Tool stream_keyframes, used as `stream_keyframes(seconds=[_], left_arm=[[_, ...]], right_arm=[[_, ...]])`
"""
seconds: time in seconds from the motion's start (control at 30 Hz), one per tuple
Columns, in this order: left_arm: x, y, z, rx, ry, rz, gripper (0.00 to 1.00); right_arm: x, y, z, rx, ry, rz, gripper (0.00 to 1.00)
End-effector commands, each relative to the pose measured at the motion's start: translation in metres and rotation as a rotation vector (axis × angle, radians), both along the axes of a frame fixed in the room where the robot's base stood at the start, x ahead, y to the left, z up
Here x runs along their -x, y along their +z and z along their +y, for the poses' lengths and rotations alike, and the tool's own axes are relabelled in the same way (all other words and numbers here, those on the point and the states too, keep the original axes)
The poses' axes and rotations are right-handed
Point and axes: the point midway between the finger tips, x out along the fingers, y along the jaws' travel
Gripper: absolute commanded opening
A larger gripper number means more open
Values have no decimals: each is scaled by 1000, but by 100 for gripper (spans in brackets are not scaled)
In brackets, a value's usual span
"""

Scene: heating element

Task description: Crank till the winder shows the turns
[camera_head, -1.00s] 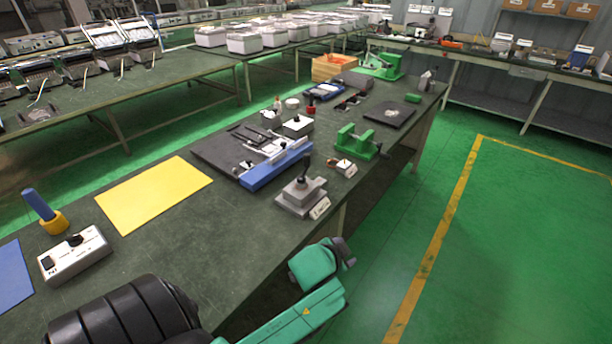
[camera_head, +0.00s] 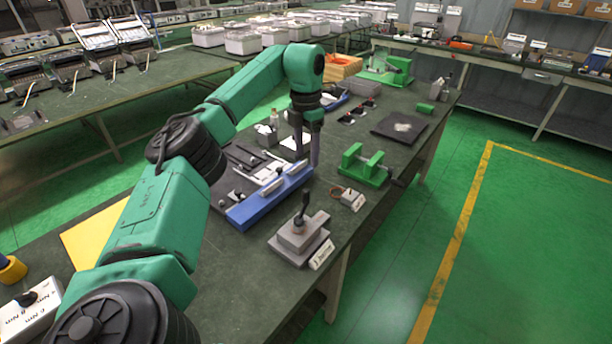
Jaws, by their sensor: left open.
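I cannot tell for sure which device is the winder, and no turns reading is legible. A long blue-based fixture (camera_head: 262,205) with metal rods lies on the bench. A green frame device (camera_head: 363,168) with a dark handle at its right end stands right of it. My left gripper (camera_head: 307,152) hangs fingers down over the far right end of the blue fixture. It is open, with nothing seen between its fingers. Whether its fingertips touch the fixture is unclear. My left arm covers part of the bench and the fixture's left side. My right gripper is out of view.
A grey block with a black lever (camera_head: 301,237) stands near the bench's front edge. A small labelled box (camera_head: 351,200) sits behind it. A dark plate (camera_head: 400,128) and a green machine (camera_head: 388,70) are farther back. A yellow sheet (camera_head: 88,236) lies at left.

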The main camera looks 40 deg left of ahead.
Motion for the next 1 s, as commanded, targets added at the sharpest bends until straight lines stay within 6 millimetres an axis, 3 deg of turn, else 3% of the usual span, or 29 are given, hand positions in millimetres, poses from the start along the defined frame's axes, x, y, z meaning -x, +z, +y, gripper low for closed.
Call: stream_keyframes(seconds=[0.1, 0.17, 0.4, 0.47, 0.63, 0.8, 1.0], left_arm=[[6, -4, 6, -10, 14, 23, 61], [6, -13, 6, -10, 13, 23, 61], [7, -73, 4, -7, 11, 24, 61], [7, -89, 3, -7, 11, 23, 61], [7, -127, 2, -6, 11, 19, 61], [6, -142, 1, -4, 9, 16, 61], [6, -143, 1, -4, 10, 16, 61]], right_arm=[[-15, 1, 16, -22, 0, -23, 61], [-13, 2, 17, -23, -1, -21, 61], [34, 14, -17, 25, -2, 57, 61], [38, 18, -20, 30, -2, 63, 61], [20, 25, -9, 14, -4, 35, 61], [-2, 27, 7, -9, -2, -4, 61], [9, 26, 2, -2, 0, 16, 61]])
